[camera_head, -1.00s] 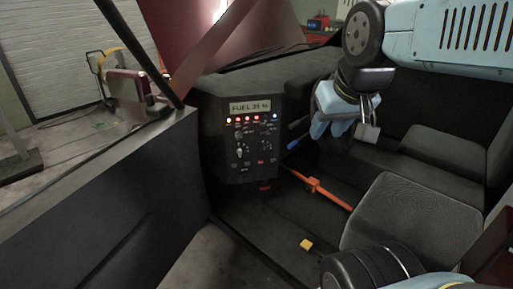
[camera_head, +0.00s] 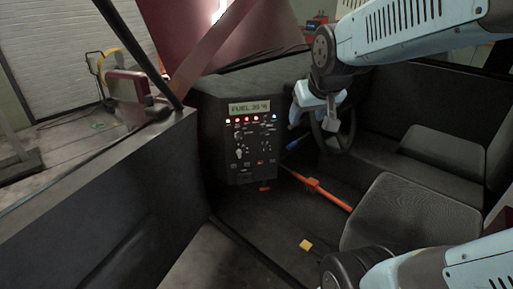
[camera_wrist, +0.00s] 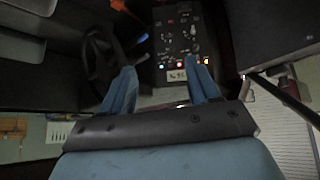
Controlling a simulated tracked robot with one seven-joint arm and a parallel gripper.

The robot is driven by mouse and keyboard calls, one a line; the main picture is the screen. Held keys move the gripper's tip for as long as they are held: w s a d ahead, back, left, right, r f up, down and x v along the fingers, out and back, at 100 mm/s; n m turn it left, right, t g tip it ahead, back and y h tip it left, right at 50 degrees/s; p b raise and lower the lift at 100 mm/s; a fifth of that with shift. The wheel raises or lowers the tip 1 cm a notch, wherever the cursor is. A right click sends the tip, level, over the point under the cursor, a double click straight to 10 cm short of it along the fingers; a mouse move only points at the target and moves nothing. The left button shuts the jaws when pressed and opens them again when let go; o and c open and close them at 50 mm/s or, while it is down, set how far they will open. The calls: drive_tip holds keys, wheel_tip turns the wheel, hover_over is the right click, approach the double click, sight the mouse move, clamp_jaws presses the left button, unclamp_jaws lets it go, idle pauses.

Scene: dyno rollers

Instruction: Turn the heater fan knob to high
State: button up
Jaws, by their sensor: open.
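The dark control panel (camera_head: 241,170) stands at the dashboard's left end, with a "FUEL" display, a row of lit lamps, and several knobs and switches. One pale knob (camera_head: 239,153) sits left of centre and another knob (camera_head: 266,147) sits to its right. The labels are too small to read, so I cannot tell which is the heater fan knob. My gripper (camera_head: 301,108) is open and empty, to the right of the panel and apart from it. In the wrist view its blue fingers (camera_wrist: 162,75) are spread, with the panel (camera_wrist: 177,40) beyond them, upside down.
The steering wheel (camera_head: 334,130) is just behind and below my gripper. A blue-tipped lever (camera_head: 292,144) and an orange lever (camera_head: 325,194) are right of the panel. The seat (camera_head: 395,212) is at lower right. A dark side wall (camera_head: 110,190) borders the left.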

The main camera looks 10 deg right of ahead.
sight(264, 152)
drive_tip(key=w+f+n+t+y, duration=0.1)
drive_tip(key=w+f+t, duration=0.1)
drive_tip(key=w+f, duration=0.8)
drive_tip(key=w+f+t+y, duration=0.1)
drive_tip(key=w+f+t, duration=0.2)
drive_tip(key=w+f, duration=0.75)
drive_tip(key=w+f+m+t, duration=0.35)
drive_tip(key=f+t, duration=0.25)
drive_tip(key=f, duration=1.1)
drive_tip(key=shift+n, duration=0.25)
drive_tip(key=w, duration=1.4)
drive_tip(key=shift+w+a+f, duration=0.1)
drive_tip(key=shift+w+a, duration=0.15)
drive_tip(key=shift+a, duration=0.15)
drive_tip(key=shift+c, duration=0.2)
drive_tip(key=c, duration=1)
